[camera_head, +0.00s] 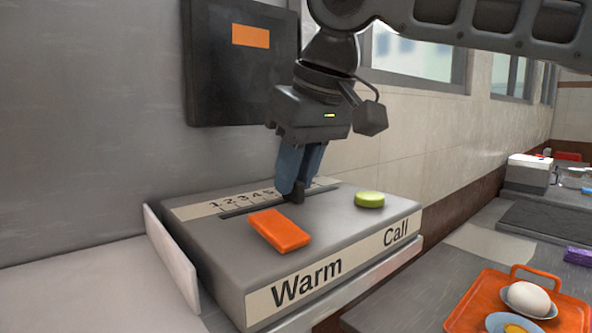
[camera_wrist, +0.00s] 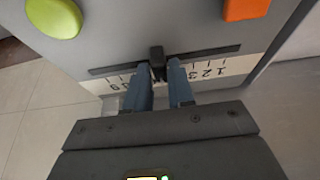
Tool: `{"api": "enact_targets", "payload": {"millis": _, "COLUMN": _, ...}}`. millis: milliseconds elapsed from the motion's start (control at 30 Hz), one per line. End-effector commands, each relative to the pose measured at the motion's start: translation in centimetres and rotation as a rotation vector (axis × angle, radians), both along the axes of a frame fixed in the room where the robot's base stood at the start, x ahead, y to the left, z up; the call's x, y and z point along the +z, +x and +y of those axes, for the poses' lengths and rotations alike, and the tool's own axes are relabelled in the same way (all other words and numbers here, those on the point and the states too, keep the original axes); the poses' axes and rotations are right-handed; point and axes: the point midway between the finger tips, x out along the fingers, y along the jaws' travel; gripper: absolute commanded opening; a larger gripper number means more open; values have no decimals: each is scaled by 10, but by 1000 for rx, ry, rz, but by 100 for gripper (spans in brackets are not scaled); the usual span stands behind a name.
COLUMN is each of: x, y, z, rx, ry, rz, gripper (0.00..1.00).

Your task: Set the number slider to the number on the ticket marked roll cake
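The number slider is a dark slot with a scale (camera_head: 235,203) along the back of a grey box. The dark slider knob (camera_wrist: 157,58) stands near the slot's middle. My gripper (camera_head: 299,185) reaches down to it, and its two blue fingers (camera_wrist: 161,72) stand close on either side of the knob, with a gap about as wide as the knob; they appear shut on it. No ticket marked roll cake is readable in either view.
On the box are an orange block (camera_head: 280,231) above "Warm" and a green round button (camera_head: 369,199) above "Call". A dark panel with an orange patch (camera_head: 250,36) hangs on the wall. An orange tray (camera_head: 467,311) with an egg (camera_head: 528,298) is at lower right.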

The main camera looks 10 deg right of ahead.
Motion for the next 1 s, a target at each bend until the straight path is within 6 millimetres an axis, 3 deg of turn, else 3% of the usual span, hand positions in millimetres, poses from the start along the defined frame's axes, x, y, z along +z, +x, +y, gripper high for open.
{"api": "enact_targets", "payload": {"millis": 233, "x": 0, "y": 0, "z": 0, "rx": 0, "ry": 0, "rz": 0, "gripper": 0}}
{"api": "enact_targets", "payload": {"millis": 667, "x": 0, "y": 0, "z": 0, "rx": 0, "ry": 0, "rz": 0, "gripper": 0}}
{"api": "enact_targets", "payload": {"millis": 1000, "x": 0, "y": -24, "z": 36, "rx": 1, "ry": 0, "rz": 1, "gripper": 0}}
